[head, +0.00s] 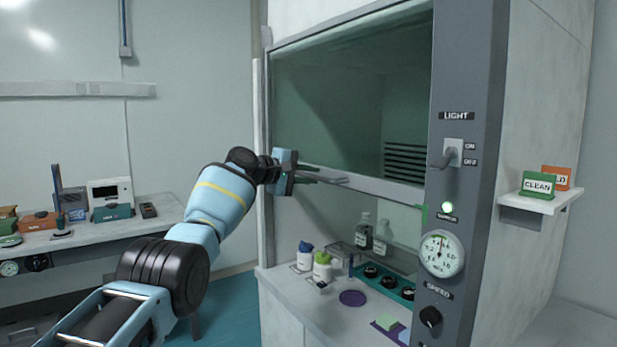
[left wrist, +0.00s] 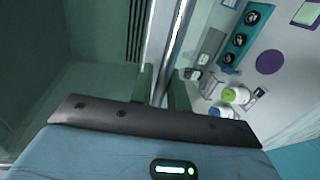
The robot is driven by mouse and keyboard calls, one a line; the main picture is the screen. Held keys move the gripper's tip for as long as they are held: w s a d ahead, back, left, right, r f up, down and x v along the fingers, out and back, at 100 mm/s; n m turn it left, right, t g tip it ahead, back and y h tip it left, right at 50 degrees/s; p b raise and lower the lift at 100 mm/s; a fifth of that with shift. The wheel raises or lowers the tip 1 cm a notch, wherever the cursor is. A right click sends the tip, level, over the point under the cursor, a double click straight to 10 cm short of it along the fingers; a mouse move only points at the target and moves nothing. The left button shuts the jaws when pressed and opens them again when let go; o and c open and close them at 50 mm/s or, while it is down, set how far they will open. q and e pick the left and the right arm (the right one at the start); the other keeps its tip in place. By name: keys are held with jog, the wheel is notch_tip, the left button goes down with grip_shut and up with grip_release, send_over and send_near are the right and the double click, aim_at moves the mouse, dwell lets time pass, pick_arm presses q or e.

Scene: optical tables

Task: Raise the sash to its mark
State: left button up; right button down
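The fume hood's sash is a large tinted glass pane (head: 345,110) with a pale grey bar (head: 385,188) along its bottom edge. It stands partly raised, with a gap below it to the worktop. My left gripper (head: 325,177) is at the left part of this bar. In the left wrist view my two fingers (left wrist: 162,92) lie close together, one on each side of the bar (left wrist: 164,45), and look shut on it. A green mark (head: 423,213) shows on the right frame, close to the bar's right end. My right gripper is not in view.
Inside the hood, bottles (head: 322,265), a purple disc (head: 352,298) and a teal tray (head: 388,287) stand on the worktop. A side bench (head: 110,230) stands left.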

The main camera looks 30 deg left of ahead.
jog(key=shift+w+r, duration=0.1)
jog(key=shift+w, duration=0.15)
